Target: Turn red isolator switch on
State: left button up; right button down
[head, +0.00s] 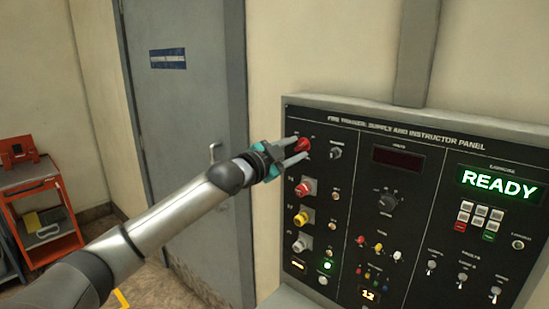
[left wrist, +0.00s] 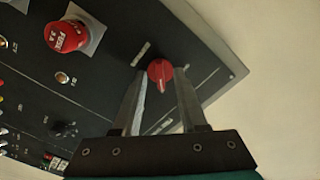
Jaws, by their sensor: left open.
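The red isolator switch (head: 303,145) is a rotary knob at the upper left of the black instructor panel (head: 360,125). In the left wrist view the red knob (left wrist: 160,72) lies at the tips of my left gripper (left wrist: 158,85), between its two fingers. The gripper is open, with one finger on each side of the knob. I cannot tell whether either finger touches it. In the head view my left gripper (head: 296,152) reaches the knob from the left and partly covers it. My right gripper is not in view.
A green READY display (head: 497,184) is lit at the right. A grey door (head: 190,100) and an orange cart (head: 40,215) stand at the left.

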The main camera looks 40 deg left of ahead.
pick_arm(q)
jog(key=s+a+b, duration=0.1)
jog(key=s+b, duration=0.1)
jog(key=s, duration=1.2)
jog(key=shift+s, duration=0.4)
dwell(0.6)
